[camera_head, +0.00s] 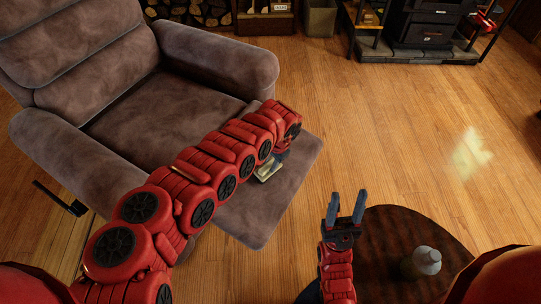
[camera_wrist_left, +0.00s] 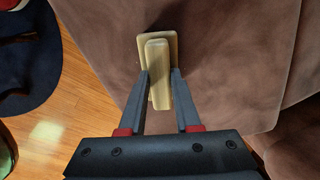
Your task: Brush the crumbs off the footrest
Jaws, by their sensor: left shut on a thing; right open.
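The brown footrest (camera_head: 283,195) extends from the front of the recliner. In the left wrist view its fabric (camera_wrist_left: 225,65) fills the middle and right. My left gripper (camera_head: 279,157) is over the footrest. It is shut on the raised grip of a pale cream brush (camera_head: 268,171); in the left wrist view the brush (camera_wrist_left: 158,50) sits between the fingers (camera_wrist_left: 160,78). The brush is at the footrest surface; its underside is hidden. I cannot make out crumbs clearly. My right gripper (camera_head: 345,207) is open and empty, near the round table.
The recliner (camera_head: 120,95) stands at the left. A stove (camera_head: 425,22) and a bin (camera_head: 320,18) are at the back. The wooden floor (camera_head: 400,130) between is clear.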

